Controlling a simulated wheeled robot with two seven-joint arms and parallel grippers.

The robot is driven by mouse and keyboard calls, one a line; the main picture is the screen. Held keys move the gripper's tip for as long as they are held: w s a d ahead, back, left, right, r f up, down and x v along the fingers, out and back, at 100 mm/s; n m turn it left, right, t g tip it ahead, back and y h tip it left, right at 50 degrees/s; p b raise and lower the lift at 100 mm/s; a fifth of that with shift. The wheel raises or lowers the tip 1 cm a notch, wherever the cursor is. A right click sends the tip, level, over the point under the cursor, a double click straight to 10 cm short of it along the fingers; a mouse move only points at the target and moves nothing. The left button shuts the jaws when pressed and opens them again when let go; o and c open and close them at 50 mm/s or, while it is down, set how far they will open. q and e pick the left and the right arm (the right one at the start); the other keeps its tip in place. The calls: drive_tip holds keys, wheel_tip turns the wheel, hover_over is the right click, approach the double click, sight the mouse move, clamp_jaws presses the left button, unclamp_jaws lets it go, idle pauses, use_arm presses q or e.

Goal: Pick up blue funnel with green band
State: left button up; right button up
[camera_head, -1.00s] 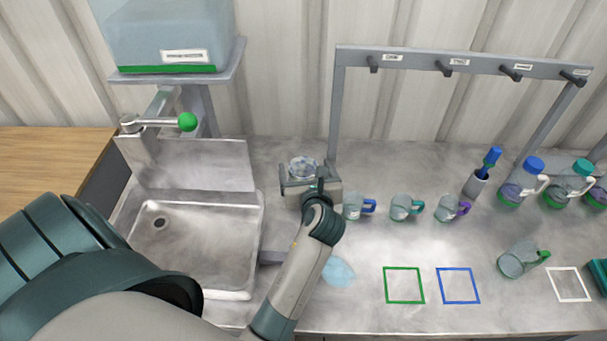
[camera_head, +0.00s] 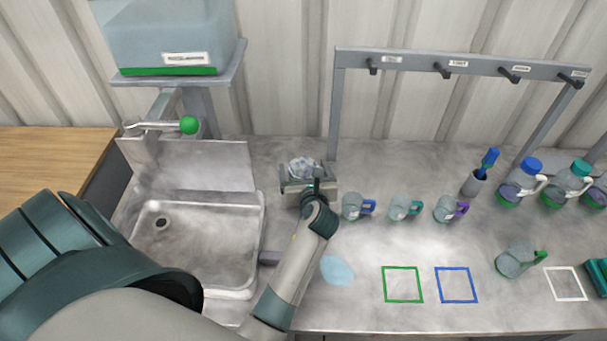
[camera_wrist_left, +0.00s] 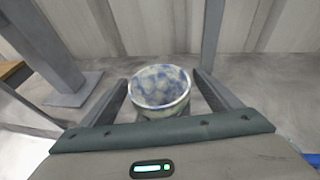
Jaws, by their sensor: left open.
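A small round vessel, mottled blue and white with an open top, stands between the fingers of my left gripper in the left wrist view (camera_wrist_left: 160,88). It also shows in the head view as a pale bluish shape (camera_head: 302,166) behind the gripper. I cannot make out a green band or a funnel spout; its lower part is hidden. My left gripper (camera_head: 307,178) is open, with one finger on each side of the vessel. A gap shows on its right; contact on the left is unclear. My right gripper is not in view.
A sink (camera_head: 195,245) lies left of my gripper. A rack (camera_head: 450,62) with hooks stands behind. Mugs (camera_head: 356,206) and capped bottles (camera_head: 520,185) stand to the right. A light blue patch (camera_head: 337,270) and coloured square outlines (camera_head: 402,285) mark the front counter.

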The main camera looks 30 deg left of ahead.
sight(302, 164)
use_arm(q)
drive_tip(key=shift+p+x, duration=0.3)
drive_tip(key=shift+x, duration=1.55)
drive_tip(key=c, duration=1.1)
